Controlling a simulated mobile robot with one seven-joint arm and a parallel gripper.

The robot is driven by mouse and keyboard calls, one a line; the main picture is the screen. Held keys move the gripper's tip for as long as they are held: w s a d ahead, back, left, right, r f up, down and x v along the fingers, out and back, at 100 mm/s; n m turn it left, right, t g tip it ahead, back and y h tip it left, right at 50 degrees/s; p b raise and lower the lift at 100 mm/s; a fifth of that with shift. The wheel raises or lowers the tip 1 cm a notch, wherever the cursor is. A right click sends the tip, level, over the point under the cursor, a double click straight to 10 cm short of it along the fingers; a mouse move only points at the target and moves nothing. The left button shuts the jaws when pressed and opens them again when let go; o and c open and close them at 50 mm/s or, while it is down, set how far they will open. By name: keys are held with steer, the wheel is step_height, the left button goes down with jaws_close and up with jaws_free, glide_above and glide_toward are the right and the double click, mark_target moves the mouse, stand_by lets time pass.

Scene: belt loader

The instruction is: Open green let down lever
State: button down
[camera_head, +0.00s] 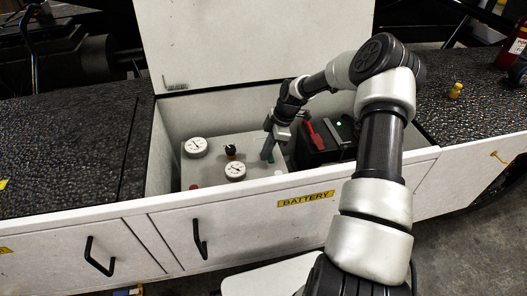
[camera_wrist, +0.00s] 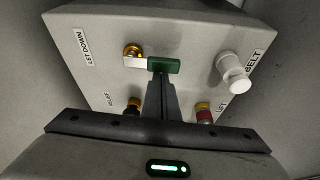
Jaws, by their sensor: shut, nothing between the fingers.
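The green let down lever (camera_wrist: 165,65) shows in the wrist view, with a bare metal shank on its left that meets a brass fitting (camera_wrist: 132,50). The "LET DOWN" label (camera_wrist: 91,47) is to the left of it. In the head view a small bit of green lever (camera_head: 271,160) shows beside my fingertips. My gripper (camera_wrist: 161,82) is shut and empty. Its fingertips are right at the near edge of the green handle; I cannot tell whether they touch it. My gripper (camera_head: 267,154) reaches down into the open compartment over the grey control panel (camera_head: 205,172).
On the panel are two gauges (camera_head: 196,147), a black knob (camera_head: 231,151) and a white belt knob (camera_wrist: 233,72). A black battery with a red cover (camera_head: 318,136) is close on the right. The compartment's front wall (camera_head: 230,195) and raised lid (camera_head: 255,40) bound the space.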

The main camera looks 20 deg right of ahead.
mark_target(257, 165)
steer(key=shift+s+d, duration=0.1)
steer(key=shift+d, duration=0.1)
stand_by(0.5)
steer(key=shift+a, duration=0.3)
steer(key=a, duration=0.3)
steer(key=shift+w+a+r, duration=0.1)
steer(key=shift+w+r, duration=0.15)
steer(key=shift+r, duration=0.5)
steer(key=p+v, duration=0.2)
steer(key=v, duration=0.6)
steer(key=shift+r, duration=0.2)
